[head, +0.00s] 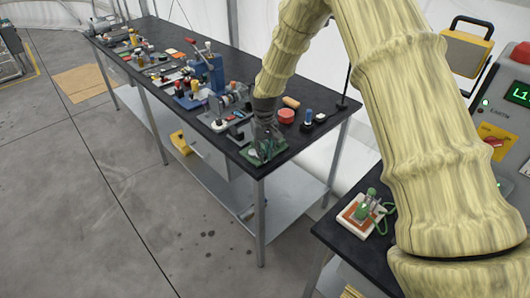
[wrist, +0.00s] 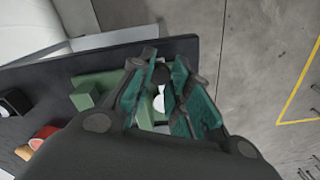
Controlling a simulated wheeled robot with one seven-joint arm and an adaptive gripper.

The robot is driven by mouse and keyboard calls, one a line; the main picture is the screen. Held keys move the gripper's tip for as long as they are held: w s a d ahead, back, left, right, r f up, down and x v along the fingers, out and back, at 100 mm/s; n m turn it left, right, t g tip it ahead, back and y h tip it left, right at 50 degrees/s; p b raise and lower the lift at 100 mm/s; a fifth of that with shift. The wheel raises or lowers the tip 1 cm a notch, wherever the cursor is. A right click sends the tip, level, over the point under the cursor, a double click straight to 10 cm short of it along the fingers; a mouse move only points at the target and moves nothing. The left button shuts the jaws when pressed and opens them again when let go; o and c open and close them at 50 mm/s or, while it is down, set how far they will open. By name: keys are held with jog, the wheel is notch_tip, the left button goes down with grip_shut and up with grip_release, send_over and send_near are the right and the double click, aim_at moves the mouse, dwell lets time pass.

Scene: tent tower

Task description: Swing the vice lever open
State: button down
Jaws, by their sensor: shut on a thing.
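The green vice (head: 268,155) sits at the near corner of the dark bench top. In the wrist view its green body (wrist: 88,94) lies left of my fingers, near the bench edge. My gripper (head: 264,128) reaches down onto the vice from above. In the wrist view my gripper (wrist: 160,68) has its teal-padded fingers closed around a narrow part with a dark round end, which looks like the vice lever (wrist: 160,75). A pale piece shows lower between the fingers. My fingers hide most of the lever, so its angle is unclear.
A red round object (head: 286,116) and a blue-topped item (head: 308,115) stand behind my gripper. Several tools and parts crowd the bench (head: 310,150) to the left. A second table with a small green device (head: 366,207) and a control panel (head: 500,130) are at right.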

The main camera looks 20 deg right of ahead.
aim_at(265, 154)
jog(key=shift+w+d+r, duration=0.1)
jog(key=c, duration=1.3)
grip_release()
notch_tip(265, 154, up, 12)
